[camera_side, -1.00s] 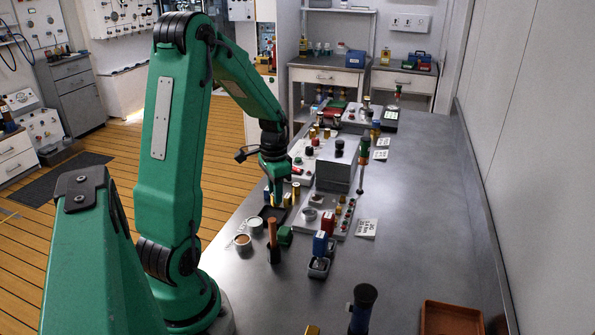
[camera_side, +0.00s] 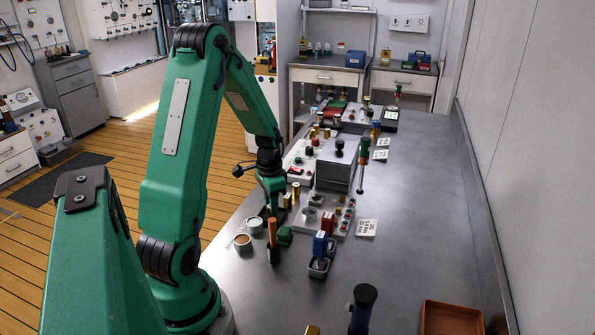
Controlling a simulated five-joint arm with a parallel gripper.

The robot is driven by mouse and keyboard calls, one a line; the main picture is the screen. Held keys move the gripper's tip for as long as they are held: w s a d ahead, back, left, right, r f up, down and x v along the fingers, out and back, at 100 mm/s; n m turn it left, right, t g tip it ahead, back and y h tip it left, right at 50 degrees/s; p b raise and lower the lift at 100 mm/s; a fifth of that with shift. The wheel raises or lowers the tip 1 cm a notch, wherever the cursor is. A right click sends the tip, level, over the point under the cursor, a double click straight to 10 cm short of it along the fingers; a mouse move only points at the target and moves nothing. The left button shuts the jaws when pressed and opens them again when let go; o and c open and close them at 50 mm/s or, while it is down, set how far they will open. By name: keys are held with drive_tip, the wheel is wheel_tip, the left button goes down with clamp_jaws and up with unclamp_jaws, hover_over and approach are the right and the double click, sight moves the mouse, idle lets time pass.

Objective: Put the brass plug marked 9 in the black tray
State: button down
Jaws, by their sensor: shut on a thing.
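My gripper (camera_side: 271,208) is low at the left edge of the bench, over the black tray (camera_side: 263,212). It is shut on a small brass plug, which is mostly hidden by the jaws and too small to read. The black tray is a dark flat shape, largely covered by my gripper. I cannot tell whether the plug touches the tray floor. Other brass plugs (camera_side: 296,192) stand just right of my gripper. No number can be read on any of them.
A fill panel (camera_side: 325,222) with a grey box (camera_side: 337,170) stands to the right. A blue item (camera_side: 320,243) sits in a small holder. The bench's right side is mostly clear.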

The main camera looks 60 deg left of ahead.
drive_tip(key=shift+f, duration=0.1)
drive_tip(key=c, duration=1.2)
unclamp_jaws()
wheel_tip(320, 180, up, 12)
drive_tip(key=shift+r, duration=0.15)
